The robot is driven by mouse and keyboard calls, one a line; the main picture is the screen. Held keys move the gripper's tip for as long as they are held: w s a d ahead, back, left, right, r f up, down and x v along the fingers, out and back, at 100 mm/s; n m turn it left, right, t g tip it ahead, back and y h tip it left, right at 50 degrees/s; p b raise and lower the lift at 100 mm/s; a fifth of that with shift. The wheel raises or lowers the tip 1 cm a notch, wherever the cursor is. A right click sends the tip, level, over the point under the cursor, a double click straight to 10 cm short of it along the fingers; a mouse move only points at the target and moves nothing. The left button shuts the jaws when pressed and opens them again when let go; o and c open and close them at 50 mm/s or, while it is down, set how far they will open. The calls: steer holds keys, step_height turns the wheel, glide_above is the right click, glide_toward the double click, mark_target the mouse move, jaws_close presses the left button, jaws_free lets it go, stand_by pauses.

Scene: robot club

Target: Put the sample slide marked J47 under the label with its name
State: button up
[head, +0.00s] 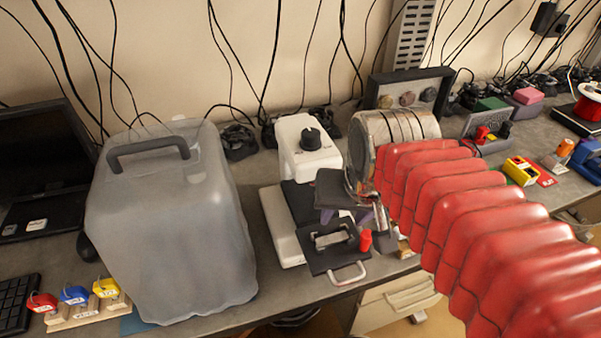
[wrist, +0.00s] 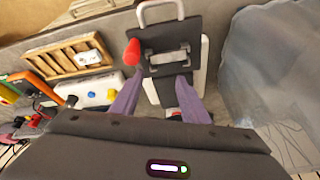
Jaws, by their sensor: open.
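My gripper (wrist: 160,77) is open, its two purple fingers apart and empty in the wrist view. In the head view my gripper (head: 350,217) is partly hidden by its own dark body, above the press-like device. Below the fingers lies a black plate (wrist: 185,35) with a metal clamp piece (wrist: 163,60) on it; the plate also shows in the head view (head: 320,262). A small wooden slotted rack (wrist: 50,60) lies left of the plate, with a small white piece (wrist: 88,57) on it. I cannot read J47 or any name label.
A large translucent cover (head: 170,225) with a black handle stands left of the device. A white unit with a black knob (head: 310,140) stands behind. A red knob (head: 365,241) sits beside the plate. A wooden stand (head: 88,312) holds red, blue and yellow labelled pieces at left.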

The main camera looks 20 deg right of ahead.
steer(key=a+n, duration=0.1)
steer(key=s+a+n, duration=0.1)
steer(key=a+n+t, duration=0.1)
steer(key=a, duration=0.1)
steer(key=shift+s+f+n+y, duration=0.3)
steer(key=shift+s+f, duration=0.1)
stand_by(1.0)
